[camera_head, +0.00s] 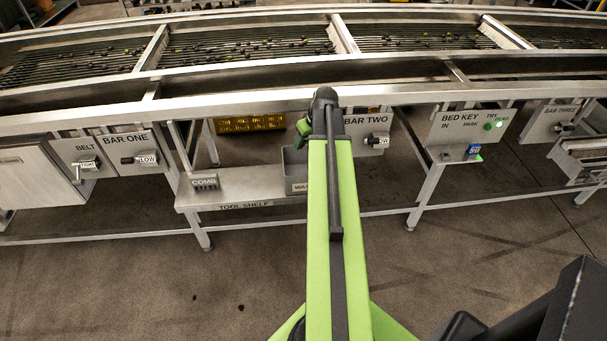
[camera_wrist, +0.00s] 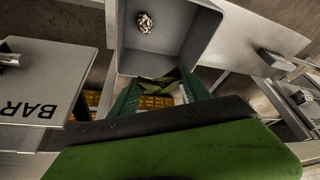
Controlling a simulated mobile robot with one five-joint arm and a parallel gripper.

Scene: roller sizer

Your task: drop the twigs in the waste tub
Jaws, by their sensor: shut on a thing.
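The waste tub (camera_wrist: 195,55) is a grey open box ahead of my gripper in the wrist view. In the head view the waste tub (camera_head: 293,168) is mostly hidden behind my arm, with part of its label showing. My gripper (camera_wrist: 160,86) has green fingers, shut on a bundle of olive-brown twigs (camera_wrist: 157,88). The twigs lie at the tub's near edge in the picture; I cannot tell if they are over its opening. In the head view my gripper (camera_head: 287,129) is partly hidden by my arm. A pale speckled clump (camera_wrist: 145,22) lies inside the tub.
The tool shelf (camera_head: 243,204) holds a comb block (camera_head: 204,183) left of the tub. A yellow crate (camera_head: 250,123) is behind. The bar two panel (camera_head: 368,130) is close right of my arm, and the bar one panel (camera_head: 136,152) is left. The floor in front is clear.

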